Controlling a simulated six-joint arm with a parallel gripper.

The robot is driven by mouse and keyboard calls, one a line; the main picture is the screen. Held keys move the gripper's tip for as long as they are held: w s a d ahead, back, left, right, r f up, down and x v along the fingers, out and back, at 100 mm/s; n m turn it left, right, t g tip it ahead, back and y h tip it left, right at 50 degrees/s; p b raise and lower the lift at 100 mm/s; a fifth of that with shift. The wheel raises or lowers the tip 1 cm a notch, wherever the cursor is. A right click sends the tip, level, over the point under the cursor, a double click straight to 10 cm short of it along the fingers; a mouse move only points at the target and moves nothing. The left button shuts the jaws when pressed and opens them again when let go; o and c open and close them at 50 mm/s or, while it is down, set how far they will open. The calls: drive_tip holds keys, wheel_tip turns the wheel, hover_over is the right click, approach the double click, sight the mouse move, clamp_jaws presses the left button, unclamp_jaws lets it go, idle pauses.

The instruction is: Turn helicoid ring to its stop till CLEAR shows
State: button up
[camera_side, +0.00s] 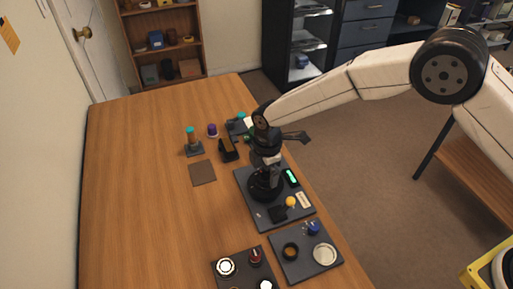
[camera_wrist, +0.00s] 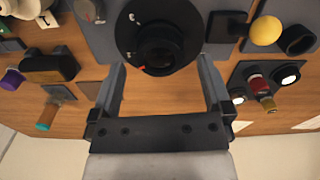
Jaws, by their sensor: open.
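The helicoid ring is on a round black lens unit (camera_side: 264,188) standing on a dark grey base plate (camera_side: 250,211). In the wrist view the lens unit (camera_wrist: 157,40) shows its round black face, with a small red mark on its lower left rim. My gripper (camera_side: 268,166) is pointed down just above the unit. In the wrist view my gripper (camera_wrist: 162,66) is open, with one finger on each side and nothing between them gripped. Whether the fingertips touch the ring cannot be told. A small display (camera_side: 291,177) glows green beside the unit; its wording is too small to read.
A yellow ball (camera_side: 290,201) stands on the same plate, close to the unit. A grey tray (camera_side: 306,262) with a white ring and a dark tray (camera_side: 243,265) with small parts lie nearer the camera. An orange-and-teal tool (camera_side: 192,140) stands behind. The table's left side is clear.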

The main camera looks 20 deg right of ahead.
drive_tip(key=shift+f, duration=0.9)
drive_tip(key=c, duration=1.2)
